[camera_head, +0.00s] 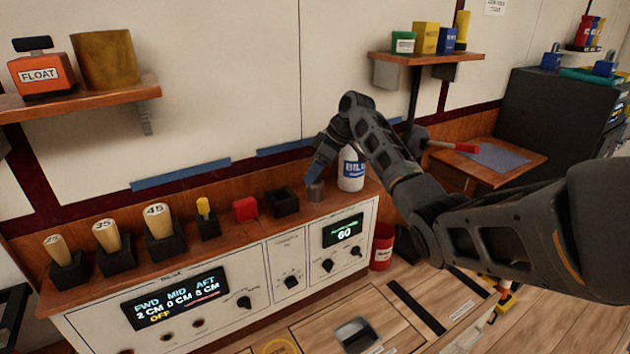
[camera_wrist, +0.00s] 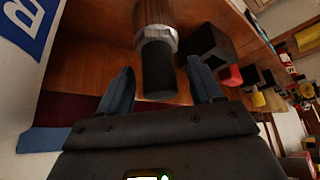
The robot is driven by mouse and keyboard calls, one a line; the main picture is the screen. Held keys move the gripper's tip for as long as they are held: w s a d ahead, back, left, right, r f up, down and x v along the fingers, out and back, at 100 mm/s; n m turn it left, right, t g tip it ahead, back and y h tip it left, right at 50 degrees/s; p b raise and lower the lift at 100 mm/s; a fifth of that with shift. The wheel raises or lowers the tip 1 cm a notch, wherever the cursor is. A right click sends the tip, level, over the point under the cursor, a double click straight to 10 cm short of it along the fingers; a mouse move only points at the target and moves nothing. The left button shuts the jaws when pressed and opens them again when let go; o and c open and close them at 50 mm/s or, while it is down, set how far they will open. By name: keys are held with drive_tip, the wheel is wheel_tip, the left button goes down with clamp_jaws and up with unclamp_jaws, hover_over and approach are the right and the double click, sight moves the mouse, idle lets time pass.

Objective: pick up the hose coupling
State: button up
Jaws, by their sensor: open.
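The hose coupling (camera_wrist: 157,62) is a short cylinder with a brownish body, a ridged metal collar and a black end. In the wrist view it shows between my two blue fingers, with a gap on each side. In the head view the coupling (camera_head: 315,192) is a small grey shape on the console's wooden top, partly hidden by my fingers. My gripper (camera_wrist: 159,78) is open around or just short of it; I cannot tell how deep the fingers reach. In the head view my gripper (camera_head: 316,172) points down at the coupling.
A white bottle with a blue label (camera_head: 351,170) stands close to the right of the coupling. A black square holder (camera_head: 283,201) is to the left, then a red block (camera_head: 245,208) and several wooden-handled pieces. The wall is close behind.

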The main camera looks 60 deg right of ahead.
clamp_jaws()
idle(0.5)
drive_tip(key=shift+r, duration=0.1)
wheel_tip(320, 180, up, 10)
drive_tip(key=shift+f+b, duration=0.2)
drive_tip(key=shift+b, duration=0.35)
wheel_tip(320, 180, up, 6)
drive_tip(key=p, duration=0.5)
drive_tip(key=shift+r, duration=0.2)
idle(0.3)
